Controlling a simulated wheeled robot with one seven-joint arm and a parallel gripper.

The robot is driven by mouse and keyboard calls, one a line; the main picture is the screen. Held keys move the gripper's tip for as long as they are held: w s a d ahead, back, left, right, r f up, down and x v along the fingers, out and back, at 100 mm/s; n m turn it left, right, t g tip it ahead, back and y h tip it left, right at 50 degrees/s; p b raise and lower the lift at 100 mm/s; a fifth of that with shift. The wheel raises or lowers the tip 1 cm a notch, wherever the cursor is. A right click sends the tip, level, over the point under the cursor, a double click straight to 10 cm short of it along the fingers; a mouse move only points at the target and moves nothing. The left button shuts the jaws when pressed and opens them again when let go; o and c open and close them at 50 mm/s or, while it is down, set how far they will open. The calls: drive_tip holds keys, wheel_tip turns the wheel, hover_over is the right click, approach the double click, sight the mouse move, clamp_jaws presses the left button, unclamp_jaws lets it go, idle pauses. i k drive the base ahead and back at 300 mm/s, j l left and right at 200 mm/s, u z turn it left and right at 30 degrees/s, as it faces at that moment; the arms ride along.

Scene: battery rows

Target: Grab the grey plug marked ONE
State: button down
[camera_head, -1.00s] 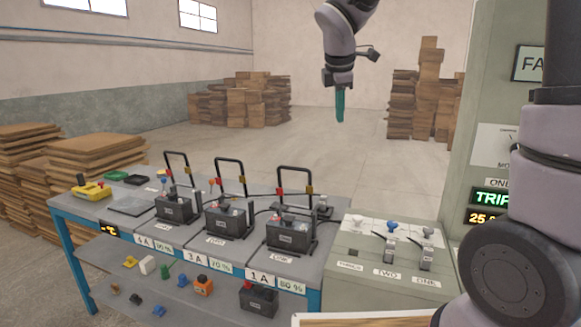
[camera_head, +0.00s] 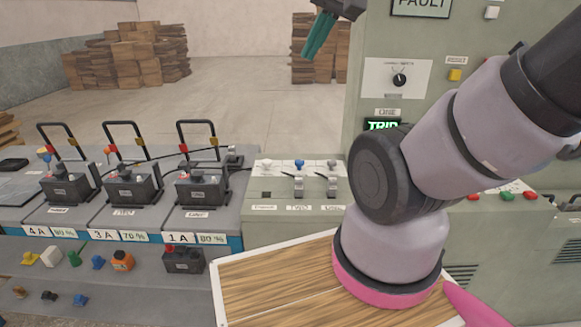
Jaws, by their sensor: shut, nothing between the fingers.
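A small grey plug (camera_head: 332,186) stands upright in the right-hand position of the sloped grey-green console top, above the label that read ONE in the earlier frame. A similar grey plug (camera_head: 299,186) stands to its left above the TWO label. My gripper (camera_head: 315,38) has teal fingers, shut and empty. It is at the top of the picture, well above the console and apart from the plugs. Its wrist is partly cut off by the top edge.
A green cabinet (camera_head: 475,130) stands behind and right of the console. The bench (camera_head: 215,222) at left carries black batteries (camera_head: 203,187) with upright handles. Loose coloured caps lie on the lower shelf. My arm crosses the right side.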

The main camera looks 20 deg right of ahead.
sight(332, 186)
drive_tip(key=z, duration=0.35)
drive_tip(key=j+z, duration=0.4)
drive_tip(key=k+j+z, duration=0.1)
drive_tip(key=j+z, duration=0.3)
drive_tip(key=k+j, duration=0.1)
drive_tip(key=j, duration=0.35)
drive_tip(key=k+j+z, duration=0.1)
drive_tip(key=j, duration=0.3)
drive_tip(key=k+j, duration=0.15)
drive_tip(key=j, duration=0.3)
drive_tip(key=k+j+z, duration=0.1)
drive_tip(key=j, duration=0.3)
